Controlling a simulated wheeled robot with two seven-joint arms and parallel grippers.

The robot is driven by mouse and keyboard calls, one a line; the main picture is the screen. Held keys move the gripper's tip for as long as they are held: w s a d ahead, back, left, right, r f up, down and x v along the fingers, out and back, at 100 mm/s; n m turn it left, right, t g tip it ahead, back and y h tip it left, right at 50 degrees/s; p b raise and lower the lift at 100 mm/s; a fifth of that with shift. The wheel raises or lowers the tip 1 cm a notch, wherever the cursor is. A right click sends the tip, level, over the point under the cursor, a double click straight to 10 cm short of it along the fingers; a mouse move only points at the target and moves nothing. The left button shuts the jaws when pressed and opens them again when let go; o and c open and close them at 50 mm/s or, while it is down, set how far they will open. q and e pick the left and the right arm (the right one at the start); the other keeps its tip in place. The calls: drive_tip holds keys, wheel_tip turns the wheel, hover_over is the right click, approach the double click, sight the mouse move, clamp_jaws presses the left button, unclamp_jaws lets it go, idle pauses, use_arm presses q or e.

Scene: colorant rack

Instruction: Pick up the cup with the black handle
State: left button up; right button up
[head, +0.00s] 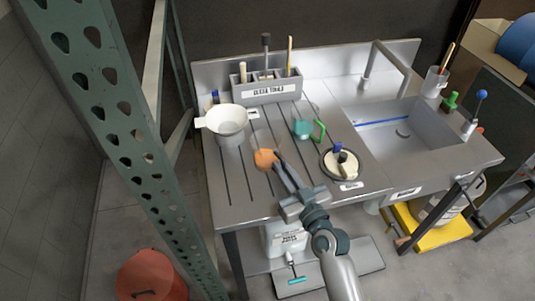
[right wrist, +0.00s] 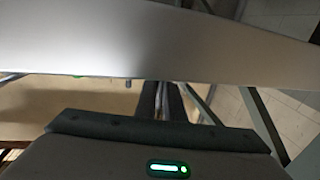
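A clear cup with orange contents (head: 265,158) stands on the grooved steel counter (head: 237,190), left of the middle in the head view. My right gripper (head: 281,160) reaches up from the front, its fingertips at the right side of this cup. A dark part shows there, but I cannot separate a handle from the fingers. In the right wrist view the two dark fingers (right wrist: 161,100) lie close together; the cup is not visible there, and whether they grip anything is unclear. A second clear cup, with teal contents (head: 302,129) and a green handle (head: 320,131), stands behind to the right. My left gripper is not in view.
A white funnel-like bowl (head: 226,122) stands left of the cups. A grey tool holder (head: 262,91) is behind. A round dish with a dark-and-blue item (head: 341,161) lies to the right, before the sink (head: 408,128). A green perforated post (head: 110,120) rises at left.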

drive_tip(key=shift+r, duration=0.25)
clamp_jaws()
drive_tip(key=shift+r, duration=4.75)
drive_tip(key=shift+d, duration=0.15)
drive_tip(key=s+d+r+m+t+h, duration=0.1)
drive_tip(key=s+d+m+h, duration=0.1)
drive_tip(key=d, duration=0.7)
drive_tip(key=s+d+r+m+t+h+b, duration=0.1)
drive_tip(key=s+d+m+h, duration=0.1)
drive_tip(key=d+h, duration=0.4)
drive_tip(key=d+m, duration=0.1)
drive_tip(key=d, duration=0.3)
drive_tip(key=shift+s+d+r+m+h, duration=0.2)
drive_tip(key=shift+s+d+m+h, duration=0.1)
drive_tip(key=shift+m+h, duration=0.1)
drive_tip(key=shift+d, duration=0.1)
